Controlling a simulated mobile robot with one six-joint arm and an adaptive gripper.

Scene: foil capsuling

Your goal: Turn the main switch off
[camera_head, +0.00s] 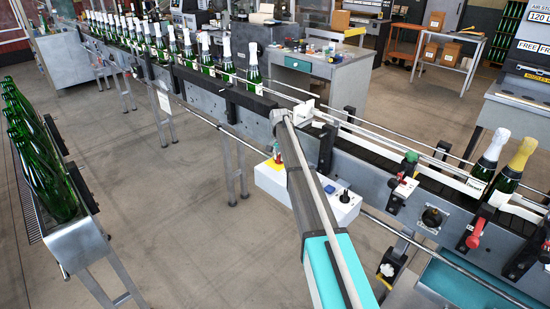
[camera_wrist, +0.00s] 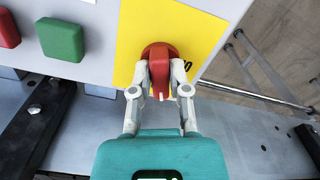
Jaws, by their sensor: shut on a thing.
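The main switch (camera_wrist: 158,55) is a red rotary knob on a yellow plate (camera_wrist: 198,28), seen in the wrist view. Its handle lies roughly vertical in that picture, with a small pale mark at its lower end. A dark printed mark, partly covered, shows to the right of the handle. My gripper (camera_wrist: 159,88) has one finger on each side of the handle and is shut on it.
In the wrist view, a green button (camera_wrist: 61,39) and a red button (camera_wrist: 8,28) sit left of the plate. In the head view, a white control box (camera_head: 268,181) hangs beside the conveyor (camera_head: 235,118). Green bottles (camera_head: 42,165) fill a rack at left. Open floor (camera_head: 190,220) lies between.

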